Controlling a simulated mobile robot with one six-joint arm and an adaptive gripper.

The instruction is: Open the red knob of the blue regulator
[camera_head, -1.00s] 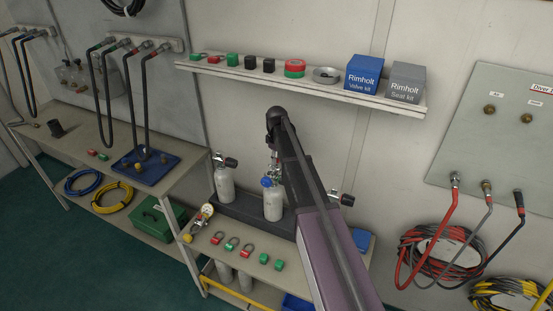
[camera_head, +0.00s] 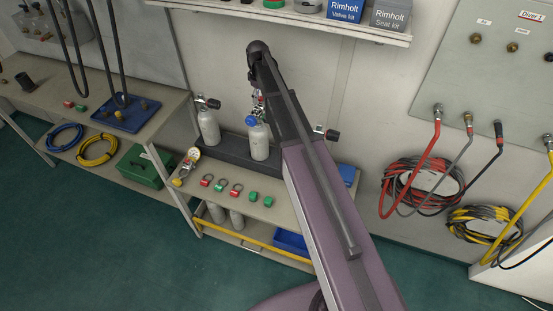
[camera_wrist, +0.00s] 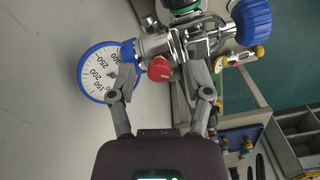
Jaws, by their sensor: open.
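In the wrist view the blue regulator has a metal body, a large blue handwheel (camera_wrist: 253,22) at the upper right and a white gauge with a blue rim (camera_wrist: 82,66) at the left. Its red knob (camera_wrist: 160,70) faces me near the picture's middle. My gripper (camera_wrist: 158,60) is open, with one finger on each side of the red knob; whether they touch it I cannot tell. In the head view the blue handwheel (camera_head: 251,121) shows above a grey cylinder (camera_head: 259,145), and my arm hides most of the regulator and gripper.
Another cylinder with a black-knobbed valve (camera_head: 208,127) stands to the left. A black-knobbed valve (camera_head: 332,134) shows right of my arm. The wall shelf (camera_head: 300,22) overhangs behind. Padlocks and green pieces lie on the bench (camera_head: 270,211) in front.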

